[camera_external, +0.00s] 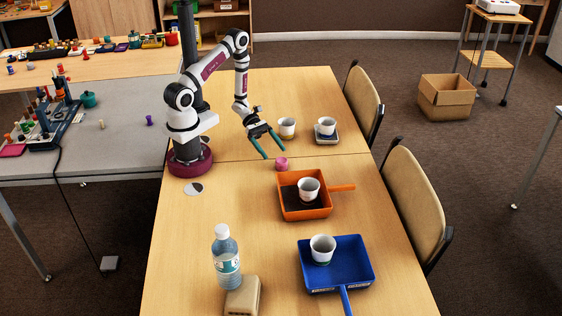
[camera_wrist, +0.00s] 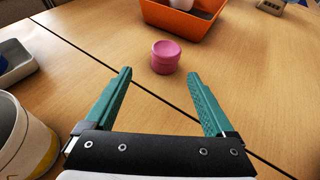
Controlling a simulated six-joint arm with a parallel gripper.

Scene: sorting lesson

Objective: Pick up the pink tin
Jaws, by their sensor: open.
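The pink tin (camera_external: 281,163) is a small round tin standing on the wooden table, just on the near side of the table seam. In the wrist view the pink tin (camera_wrist: 166,57) stands upright beyond my fingertips, roughly centred between them. My gripper (camera_external: 274,157) has green fingers spread wide and pointing down toward the table near the tin. In the wrist view my gripper (camera_wrist: 160,74) is open with nothing between its fingers. The tin looks apart from both fingers.
An orange dustpan (camera_external: 331,207) holding a white cup (camera_external: 308,189) is close to the tin. A cup (camera_external: 287,128) stands behind my gripper, beside a cup on a tray (camera_external: 326,139). A blue dustpan (camera_external: 357,261), a bottle (camera_external: 226,262) and a beige block (camera_external: 242,297) are nearer the camera.

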